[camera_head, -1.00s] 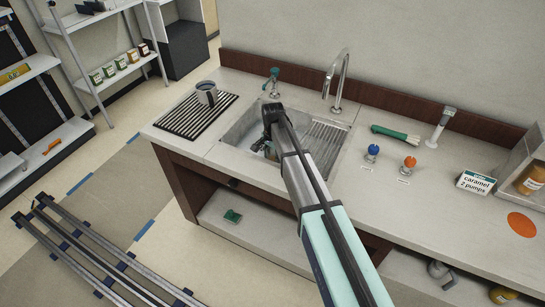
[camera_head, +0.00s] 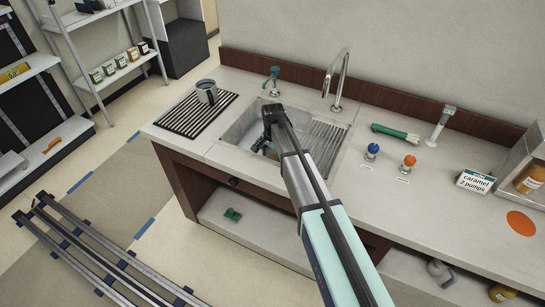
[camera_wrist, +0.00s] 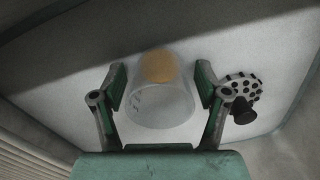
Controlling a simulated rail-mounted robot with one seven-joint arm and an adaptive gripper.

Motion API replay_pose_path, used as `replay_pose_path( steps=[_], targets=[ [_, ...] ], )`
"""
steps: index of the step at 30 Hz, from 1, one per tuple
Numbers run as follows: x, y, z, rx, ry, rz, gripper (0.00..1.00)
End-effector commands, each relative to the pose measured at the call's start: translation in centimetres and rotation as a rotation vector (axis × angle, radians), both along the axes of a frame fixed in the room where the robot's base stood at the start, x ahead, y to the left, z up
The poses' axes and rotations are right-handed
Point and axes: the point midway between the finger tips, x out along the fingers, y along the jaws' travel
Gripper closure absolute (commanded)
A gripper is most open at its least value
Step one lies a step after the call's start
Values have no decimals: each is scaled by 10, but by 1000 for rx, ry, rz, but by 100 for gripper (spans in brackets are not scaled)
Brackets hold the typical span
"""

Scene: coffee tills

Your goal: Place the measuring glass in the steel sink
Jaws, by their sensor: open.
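The measuring glass (camera_wrist: 160,108) is clear with faint markings on its side and an amber patch showing at its far end. In the wrist view it lies between the two green-padded fingers of my gripper (camera_wrist: 161,84), with a small gap visible on each side. My gripper is open. The head view shows my gripper (camera_head: 267,143) down inside the steel sink (camera_head: 240,130); my arm hides most of it, and the glass cannot be made out clearly there. I cannot tell for sure whether the glass touches the sink floor.
A perforated drain strainer with a dark knob (camera_wrist: 242,98) sits just right of the glass. The sink walls are close around my gripper.

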Motion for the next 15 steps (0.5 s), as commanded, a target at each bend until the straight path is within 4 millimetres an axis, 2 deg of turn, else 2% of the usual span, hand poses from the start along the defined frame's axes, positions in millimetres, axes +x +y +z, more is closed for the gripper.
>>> replay_pose_path(
  steps=[5,15],
  targets=[
    [0,0,19,0,-3,0,26],
    [1,0,80,0,-3,0,26]
  ],
)
